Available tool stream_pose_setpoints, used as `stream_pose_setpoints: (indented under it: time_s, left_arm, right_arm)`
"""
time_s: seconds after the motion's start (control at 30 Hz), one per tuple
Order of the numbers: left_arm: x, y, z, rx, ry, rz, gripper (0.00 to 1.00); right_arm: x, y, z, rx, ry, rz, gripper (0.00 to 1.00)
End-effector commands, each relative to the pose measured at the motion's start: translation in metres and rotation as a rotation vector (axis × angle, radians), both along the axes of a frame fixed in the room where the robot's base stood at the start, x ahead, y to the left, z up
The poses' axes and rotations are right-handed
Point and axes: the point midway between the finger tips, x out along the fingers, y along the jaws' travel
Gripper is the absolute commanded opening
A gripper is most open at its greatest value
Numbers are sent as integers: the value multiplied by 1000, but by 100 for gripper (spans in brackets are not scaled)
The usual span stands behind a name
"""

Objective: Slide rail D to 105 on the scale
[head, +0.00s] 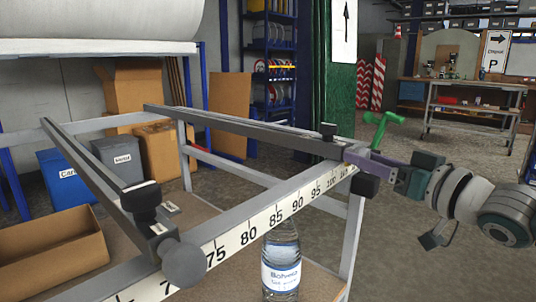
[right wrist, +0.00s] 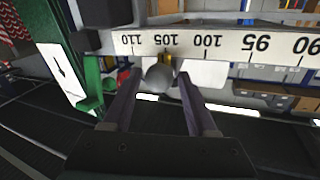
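A long dark rail (head: 240,130) runs from the back of a grey frame to the scale bar (head: 262,217). I take it as rail D, but can read no letter. In the right wrist view its round grey knob (right wrist: 158,79) sits below the scale (right wrist: 225,45), with a small brass-coloured pointer (right wrist: 169,54) at about 105. My right gripper (head: 358,158), with purple fingers, is at this rail's end. In the right wrist view its fingers (right wrist: 158,88) stand open on both sides of the knob, with a gap at least on the right. My left gripper is not in view.
A second rail (head: 92,168) ends in a knob (head: 183,264) near 70 to 75 on the scale. A bottle (head: 281,262) stands below the bar. Bins and boxes stand at the left.

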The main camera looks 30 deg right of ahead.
Motion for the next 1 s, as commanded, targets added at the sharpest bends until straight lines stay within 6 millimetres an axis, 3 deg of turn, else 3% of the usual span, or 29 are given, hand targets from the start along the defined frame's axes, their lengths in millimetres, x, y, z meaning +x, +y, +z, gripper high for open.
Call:
stream_pose_setpoints:
  time_s: [0.13,0.47,1.0]
  left_arm:
    - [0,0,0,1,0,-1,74]
    - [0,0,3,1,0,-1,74]
    - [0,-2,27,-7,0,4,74]
  right_arm:
    - [0,0,0,1,-1,1,73]
    - [-5,0,1,2,-1,2,73]
    - [-86,-5,1,3,2,0,73]
